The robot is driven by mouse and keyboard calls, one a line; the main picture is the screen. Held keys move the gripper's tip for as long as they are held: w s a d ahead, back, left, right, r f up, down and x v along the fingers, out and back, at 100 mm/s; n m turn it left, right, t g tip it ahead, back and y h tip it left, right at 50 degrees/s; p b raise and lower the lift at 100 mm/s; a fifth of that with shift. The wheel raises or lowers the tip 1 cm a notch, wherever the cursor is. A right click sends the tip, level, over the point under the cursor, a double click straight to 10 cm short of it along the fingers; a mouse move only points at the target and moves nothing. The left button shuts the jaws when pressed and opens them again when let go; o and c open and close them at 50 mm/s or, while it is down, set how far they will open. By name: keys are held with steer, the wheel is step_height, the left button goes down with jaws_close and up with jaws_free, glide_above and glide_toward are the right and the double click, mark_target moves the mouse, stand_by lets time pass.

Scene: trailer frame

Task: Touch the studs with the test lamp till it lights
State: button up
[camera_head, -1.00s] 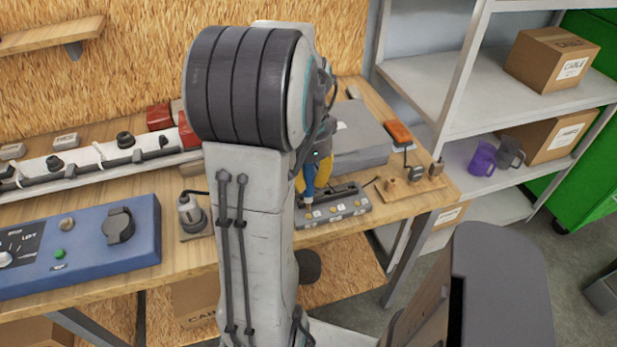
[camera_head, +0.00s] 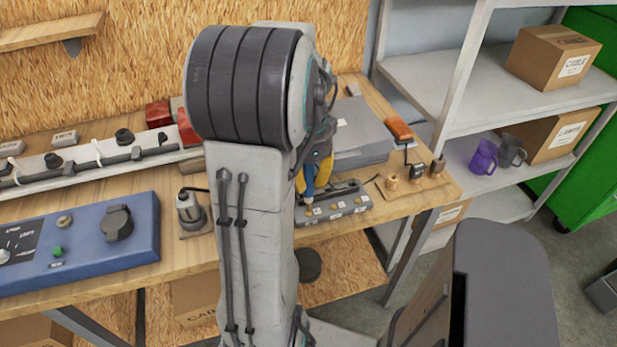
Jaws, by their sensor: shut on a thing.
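The test lamp (camera_head: 309,184) is a blue tool held upright, tip down. My gripper (camera_head: 312,178), with yellow fingers, is shut on it and partly hidden behind my arm. The dark stud block (camera_head: 350,212) lies at the bench's front edge, with several brass studs and small white labels on top. The lamp's tip is at or just above the left visible stud (camera_head: 309,211); I cannot tell whether they touch. I see no glow on the lamp, but much of it is hidden.
A grey box (camera_head: 362,140) stands behind the block. A wooden board (camera_head: 412,188) with small fittings lies to its right, and an orange-red item (camera_head: 398,130) behind that. A blue control box (camera_head: 80,245) is at left. My arm hides the bench's middle.

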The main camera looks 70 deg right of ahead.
mark_target(308, 166)
steer(key=shift+f+b, duration=0.3)
steer(key=shift+f, duration=0.1)
steer(key=shift+r, duration=0.1)
stand_by(1.1)
steer(key=shift+r+p, duration=2.15)
steer(key=shift+r, duration=0.3)
steer(key=shift+f, duration=0.2)
